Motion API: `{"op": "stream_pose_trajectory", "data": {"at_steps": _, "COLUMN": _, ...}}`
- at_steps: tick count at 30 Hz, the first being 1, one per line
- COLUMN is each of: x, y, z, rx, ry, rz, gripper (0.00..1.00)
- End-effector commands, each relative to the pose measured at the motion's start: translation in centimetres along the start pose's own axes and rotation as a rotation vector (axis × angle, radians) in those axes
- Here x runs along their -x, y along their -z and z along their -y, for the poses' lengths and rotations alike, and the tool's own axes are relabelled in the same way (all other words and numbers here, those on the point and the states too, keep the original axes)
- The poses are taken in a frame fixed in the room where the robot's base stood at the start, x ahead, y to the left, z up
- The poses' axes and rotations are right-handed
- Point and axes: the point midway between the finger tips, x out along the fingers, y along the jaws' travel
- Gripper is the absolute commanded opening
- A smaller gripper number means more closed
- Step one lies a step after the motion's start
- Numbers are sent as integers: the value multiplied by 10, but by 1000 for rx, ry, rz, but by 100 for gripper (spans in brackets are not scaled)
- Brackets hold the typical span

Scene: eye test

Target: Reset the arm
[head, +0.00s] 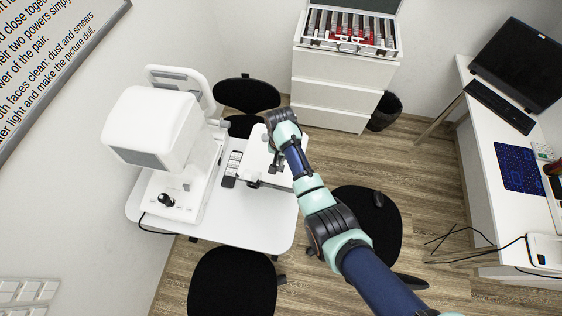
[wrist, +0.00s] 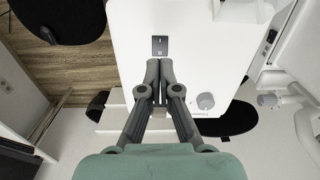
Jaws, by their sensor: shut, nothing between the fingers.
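My gripper (wrist: 159,80) is in the wrist view, its two grey fingers together with nothing between them, above the white instrument table. In the head view my arm reaches in from the lower right, and my gripper (head: 262,180) is over the right part of the white table (head: 255,235). The wrist view also shows the white table top (wrist: 200,50) beneath the fingers. A small dark switch plate (wrist: 159,46) lies just beyond the fingertips, and a grey knob (wrist: 205,101) is to their right.
A white eye instrument (head: 155,130) stands on the table's left side. Black stools (head: 235,280) stand around the table. A white drawer cabinet (head: 340,80) with an open lens case (head: 350,30) is at the back. A desk (head: 485,185) with a monitor (head: 520,65) is on the right.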

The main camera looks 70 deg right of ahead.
Motion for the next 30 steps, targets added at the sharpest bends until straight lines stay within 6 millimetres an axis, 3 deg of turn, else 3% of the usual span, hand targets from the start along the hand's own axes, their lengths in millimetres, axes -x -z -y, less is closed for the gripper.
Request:
{"op": "stream_pose_trajectory", "data": {"at_steps": 14, "x": 0, "y": 0, "z": 0, "rx": 1, "ry": 1, "rz": -1, "gripper": 0}}
{"op": "stream_pose_trajectory", "data": {"at_steps": 17, "x": 15, "y": -10, "z": 25, "rx": 77, "ry": 33, "rz": -51, "gripper": 0}}
{"op": "stream_pose_trajectory", "data": {"at_steps": 20, "x": 50, "y": -41, "z": 76, "rx": 251, "ry": 110, "rz": -164, "gripper": 0}}
{"op": "stream_pose_trajectory", "data": {"at_steps": 24, "x": 122, "y": -118, "z": 147, "rx": 561, "ry": 262, "rz": -366, "gripper": 0}}
{"op": "stream_pose_trajectory", "data": {"at_steps": 27, "x": 178, "y": -183, "z": 176, "rx": 764, "ry": 379, "rz": -506, "gripper": 0}}
{"op": "stream_pose_trajectory", "data": {"at_steps": 30, "x": 236, "y": -251, "z": 186, "rx": 946, "ry": 501, "rz": -640, "gripper": 0}}
